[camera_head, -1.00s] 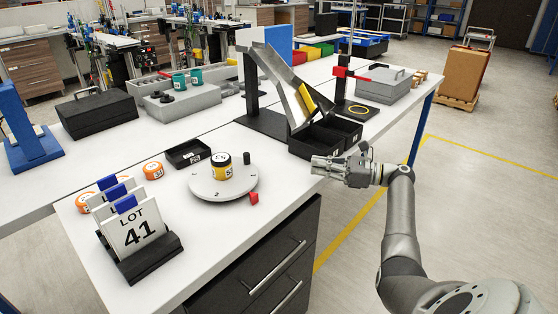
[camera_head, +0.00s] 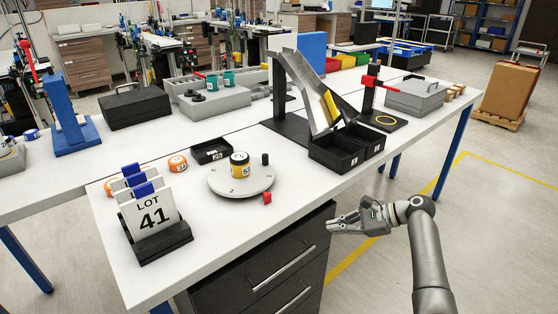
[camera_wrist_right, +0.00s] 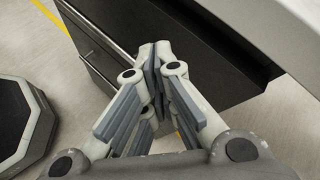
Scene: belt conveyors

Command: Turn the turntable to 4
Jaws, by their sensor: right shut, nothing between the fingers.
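The turntable (camera_head: 241,188) is a round light-grey disc on the white table, with small numbers on its face; a "2" shows toward the front. My left gripper is not in view.
A LOT 41 card stand (camera_head: 161,245) is left of the turntable. A small black tray (camera_head: 211,151) and orange discs (camera_head: 178,163) lie behind it. Black bins (camera_head: 335,152) under a sloped chute stand to the right. The dark drawer cabinet (camera_head: 270,265) is below my right gripper's side.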

